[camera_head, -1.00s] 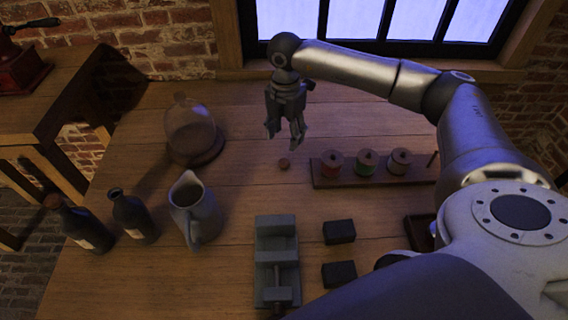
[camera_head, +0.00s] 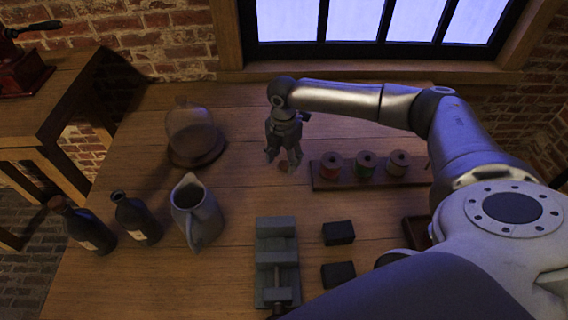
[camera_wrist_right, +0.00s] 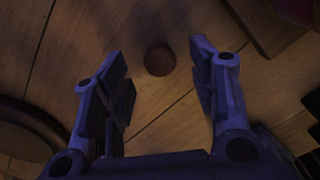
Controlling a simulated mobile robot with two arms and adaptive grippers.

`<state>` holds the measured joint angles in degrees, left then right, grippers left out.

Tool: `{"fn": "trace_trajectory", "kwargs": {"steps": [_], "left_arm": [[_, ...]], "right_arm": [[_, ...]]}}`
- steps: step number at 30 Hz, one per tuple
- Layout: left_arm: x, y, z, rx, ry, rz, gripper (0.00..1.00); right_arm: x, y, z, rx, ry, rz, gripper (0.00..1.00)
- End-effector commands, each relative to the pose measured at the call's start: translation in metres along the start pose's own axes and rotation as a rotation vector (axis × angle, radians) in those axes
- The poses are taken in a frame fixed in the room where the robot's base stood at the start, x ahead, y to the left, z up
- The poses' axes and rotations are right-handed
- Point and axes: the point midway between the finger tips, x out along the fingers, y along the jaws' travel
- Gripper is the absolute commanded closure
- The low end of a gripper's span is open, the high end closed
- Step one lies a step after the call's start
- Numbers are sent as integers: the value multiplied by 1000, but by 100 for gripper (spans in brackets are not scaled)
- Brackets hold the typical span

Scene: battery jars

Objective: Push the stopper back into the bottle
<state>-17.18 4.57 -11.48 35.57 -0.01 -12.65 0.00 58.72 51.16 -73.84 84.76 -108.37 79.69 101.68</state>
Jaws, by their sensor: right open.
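The stopper (camera_head: 284,166) is a small round brown piece on the table, just below my right gripper (camera_head: 282,156). In the wrist view, the stopper (camera_wrist_right: 159,60) shows between the two open fingertips (camera_wrist_right: 160,72), with nothing held. I cannot tell how high the fingertips are above it. An uncapped dark bottle (camera_head: 138,220) stands upright at the left of the table. A second dark bottle (camera_head: 88,230) beside it has a brown stopper (camera_head: 56,202) in its neck. My left gripper is not in view.
A grey jug (camera_head: 196,212) stands right of the bottles. A glass dome (camera_head: 190,125) on a wooden base is behind. A rack of spools (camera_head: 364,166) is close right of the gripper. A grey vise (camera_head: 277,262) and two dark blocks (camera_head: 338,233) are in front.

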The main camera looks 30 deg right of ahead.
Motion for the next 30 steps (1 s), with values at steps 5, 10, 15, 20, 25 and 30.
{"fn": "trace_trajectory", "kwargs": {"steps": [5,10,15,20,25,30], "left_arm": [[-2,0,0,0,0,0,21],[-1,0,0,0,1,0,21],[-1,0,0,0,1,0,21],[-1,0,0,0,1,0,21],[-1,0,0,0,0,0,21],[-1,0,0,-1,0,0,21]], "right_arm": [[15,0,0,2,0,0,47],[16,0,0,1,0,1,47],[16,0,0,1,0,1,47],[16,0,0,1,0,1,68],[16,0,0,1,0,1,81],[16,0,0,1,0,1,83]]}}
